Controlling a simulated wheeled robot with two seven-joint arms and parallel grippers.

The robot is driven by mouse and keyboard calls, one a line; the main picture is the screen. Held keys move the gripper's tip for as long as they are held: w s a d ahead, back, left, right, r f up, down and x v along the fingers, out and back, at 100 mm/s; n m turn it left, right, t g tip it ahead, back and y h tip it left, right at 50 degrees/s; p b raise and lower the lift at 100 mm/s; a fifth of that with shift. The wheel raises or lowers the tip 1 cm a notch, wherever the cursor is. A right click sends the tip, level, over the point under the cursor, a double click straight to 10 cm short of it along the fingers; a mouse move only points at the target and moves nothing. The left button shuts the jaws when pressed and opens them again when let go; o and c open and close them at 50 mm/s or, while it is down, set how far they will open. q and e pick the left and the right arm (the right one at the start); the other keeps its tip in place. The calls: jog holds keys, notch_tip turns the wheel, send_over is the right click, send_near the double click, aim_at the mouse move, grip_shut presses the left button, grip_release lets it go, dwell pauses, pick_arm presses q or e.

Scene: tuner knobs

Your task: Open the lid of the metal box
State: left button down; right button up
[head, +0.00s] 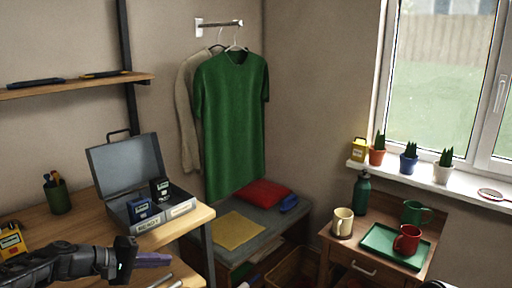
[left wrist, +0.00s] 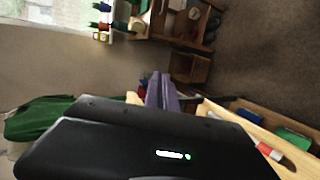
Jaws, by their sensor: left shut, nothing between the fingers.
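The grey metal box (head: 150,218) stands on the wooden desk at the left of the head view. Its lid (head: 125,165) stands up, tilted back, with a handle at its top edge, so the box is open. Inside are a small blue box (head: 139,210) and a small dark box (head: 160,188). Labels are on its front wall. My left gripper (head: 168,259) is in front of the box, below it in the picture and apart from it. Its purple fingers are shut and empty; they also show in the left wrist view (left wrist: 161,92). My right gripper is not in view.
A pen cup (head: 58,196) stands left of the box and a yellow item (head: 11,241) lies near the desk's left edge. A wall shelf (head: 85,86) hangs above. Right of the desk are a cushioned bench (head: 260,222) and a small table with a green tray (head: 381,243).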

pick_arm(q)
jog(key=s+d+f+g+y+p, duration=0.1)
jog(key=s+d+f, duration=0.35)
jog(key=f, duration=0.25)
jog(key=s+d+f+m+g+y, duration=0.1)
jog(key=s+d+f+g, duration=0.15)
jog(key=d+f, duration=0.35)
jog(key=s+d+f+g+y+p, duration=0.1)
jog(key=s+d+f, duration=0.25)
jog(key=f, duration=0.55)
jog(key=s+d+f+m+g+y+p, duration=0.1)
jog(key=s+f, duration=0.4)
jog(key=s, duration=0.7)
jog(key=s+d+f+m+g+y+p, duration=0.1)
jog(key=s+f, duration=0.4)
jog(key=s, duration=0.7)
jog(key=d+m+y, duration=0.1)
jog(key=d+m, duration=0.1)
jog(key=shift+s+m+p, duration=0.3)
jog(key=shift+m+p, duration=0.05)
jog(key=shift+m, duration=0.05)
jog(key=c, duration=2.1)
grip_release()
